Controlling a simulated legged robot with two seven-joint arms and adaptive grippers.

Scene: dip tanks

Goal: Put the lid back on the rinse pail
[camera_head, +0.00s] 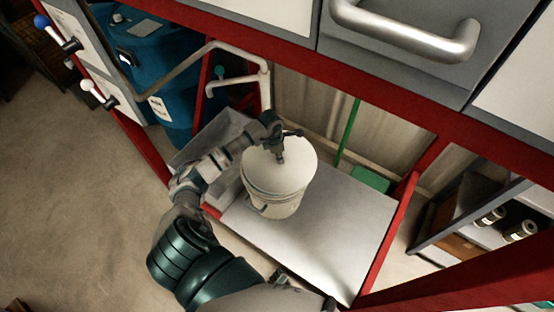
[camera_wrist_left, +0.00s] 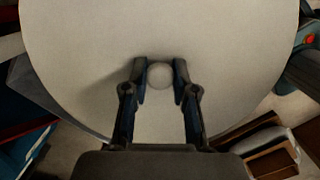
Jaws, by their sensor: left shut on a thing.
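The white rinse pail (camera_head: 272,205) stands upright on the pale shelf under the bench. Its round, off-white lid (camera_head: 293,170) lies level over the pail's mouth and hides the opening. From this angle I cannot tell whether the lid is fully seated or slightly above the rim. My left gripper (camera_head: 280,156) reaches down to the middle of the lid. In the left wrist view, my left gripper (camera_wrist_left: 160,76) is shut on the lid's small round knob (camera_wrist_left: 160,75), one finger on each side. The lid (camera_wrist_left: 80,50) fills most of that view and hides the pail. My right gripper is not in view.
A grey trough (camera_head: 215,135) is left of the pail, with a pale pipe (camera_head: 265,85) above it. A blue drum (camera_head: 160,60) stands behind at left. Red frame posts (camera_head: 385,240) bound the shelf. The shelf (camera_head: 335,225) is clear right of the pail.

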